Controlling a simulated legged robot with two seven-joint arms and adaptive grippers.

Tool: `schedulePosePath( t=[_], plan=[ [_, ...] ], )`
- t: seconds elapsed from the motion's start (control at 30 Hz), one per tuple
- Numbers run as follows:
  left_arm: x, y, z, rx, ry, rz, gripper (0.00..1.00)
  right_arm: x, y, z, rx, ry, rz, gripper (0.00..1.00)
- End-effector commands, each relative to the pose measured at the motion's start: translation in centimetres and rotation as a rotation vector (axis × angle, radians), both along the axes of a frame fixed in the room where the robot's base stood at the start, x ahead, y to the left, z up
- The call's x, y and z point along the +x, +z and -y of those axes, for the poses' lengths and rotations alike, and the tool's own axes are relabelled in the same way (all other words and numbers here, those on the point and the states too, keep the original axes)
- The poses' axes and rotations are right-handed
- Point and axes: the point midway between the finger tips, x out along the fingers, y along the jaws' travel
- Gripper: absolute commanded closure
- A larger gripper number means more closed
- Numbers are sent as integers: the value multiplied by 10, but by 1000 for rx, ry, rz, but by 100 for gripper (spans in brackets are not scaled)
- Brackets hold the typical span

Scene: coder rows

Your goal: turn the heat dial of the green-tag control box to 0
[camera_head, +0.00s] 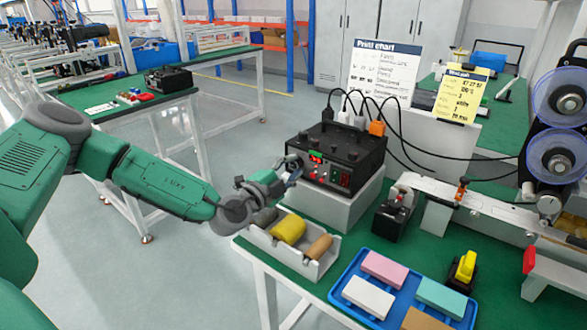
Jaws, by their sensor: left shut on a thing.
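The black control box (345,152) stands on a white block on the green table. Its front face carries a small green tag (317,154), a small red display and several small knobs and switches. My left gripper (294,168) reaches in from the left to the left end of this front face. It is shut on the heat dial there, which the fingers mostly hide. The dial's pointer and the digits on the display are too small to read. My right gripper is not in view.
Below my left gripper is a white tray (326,268) with rolls. A blue tray (345,309) of coloured blocks lies in front. Black cables rise behind the box. A white printed chart (383,70) and a yellow sheet (460,96) stand behind. A machine with blue reels (558,97) is at right.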

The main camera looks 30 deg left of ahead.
Motion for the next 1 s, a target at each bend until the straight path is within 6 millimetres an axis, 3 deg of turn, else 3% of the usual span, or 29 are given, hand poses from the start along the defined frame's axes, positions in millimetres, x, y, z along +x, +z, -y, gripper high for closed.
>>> schedulePosePath(
  t=[0.03,0.5,1.0],
  plan=[
    [-2,-6,-3,-42,7,-16,100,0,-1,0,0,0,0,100],
    [-2,-7,-2,-366,5,-44,100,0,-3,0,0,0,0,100],
    [-2,-8,-2,-450,5,-54,100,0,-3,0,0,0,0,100]
  ],
)
